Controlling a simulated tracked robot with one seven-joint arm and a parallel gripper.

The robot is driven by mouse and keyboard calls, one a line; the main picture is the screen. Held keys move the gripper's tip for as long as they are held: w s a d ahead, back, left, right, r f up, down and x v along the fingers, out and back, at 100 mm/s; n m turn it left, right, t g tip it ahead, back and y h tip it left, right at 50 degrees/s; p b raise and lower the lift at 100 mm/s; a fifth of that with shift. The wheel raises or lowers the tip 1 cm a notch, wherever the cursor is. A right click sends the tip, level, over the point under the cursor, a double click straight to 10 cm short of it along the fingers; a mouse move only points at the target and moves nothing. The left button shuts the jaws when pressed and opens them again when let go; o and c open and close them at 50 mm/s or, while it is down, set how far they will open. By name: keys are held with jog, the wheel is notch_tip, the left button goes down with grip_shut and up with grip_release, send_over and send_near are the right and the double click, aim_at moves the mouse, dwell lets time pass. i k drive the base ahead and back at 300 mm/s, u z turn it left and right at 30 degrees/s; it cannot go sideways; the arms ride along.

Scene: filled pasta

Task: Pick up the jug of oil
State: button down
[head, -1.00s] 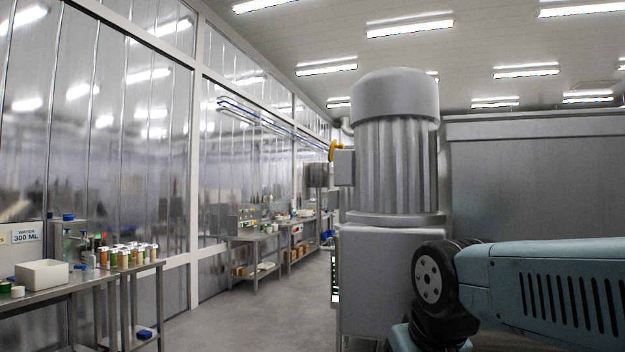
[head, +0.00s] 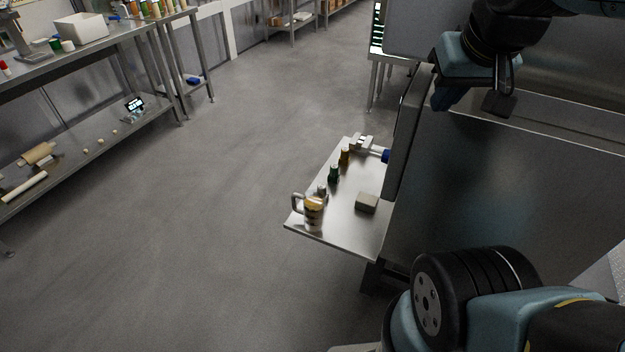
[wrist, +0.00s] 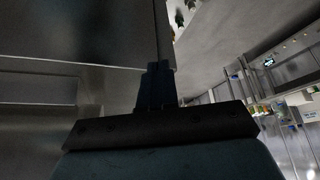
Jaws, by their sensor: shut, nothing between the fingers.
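The jug of oil (head: 314,214) looks like a small clear mug-shaped jug with a handle on its left and amber contents. It stands upright at the front left corner of a small metal side shelf (head: 345,233) in the head view. I cannot make it out in the wrist view. My gripper (wrist: 157,84) is shut and empty in the wrist view, with its fingers together beside a large metal surface. In the head view my arm's end is at the upper right, well apart from the jug.
Small bottles, one of them green (head: 334,173), stand behind the jug. A grey block (head: 367,202) lies to its right. A large metal machine (head: 510,185) borders the shelf on the right. A workbench (head: 95,50) stands at the left. The floor (head: 190,220) between is clear.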

aim_at(314, 201)
jog(key=u, duration=1.05)
jog(key=k, duration=0.85)
jog(key=z, duration=0.15)
jog(key=i, duration=0.5)
jog(key=z, duration=0.1)
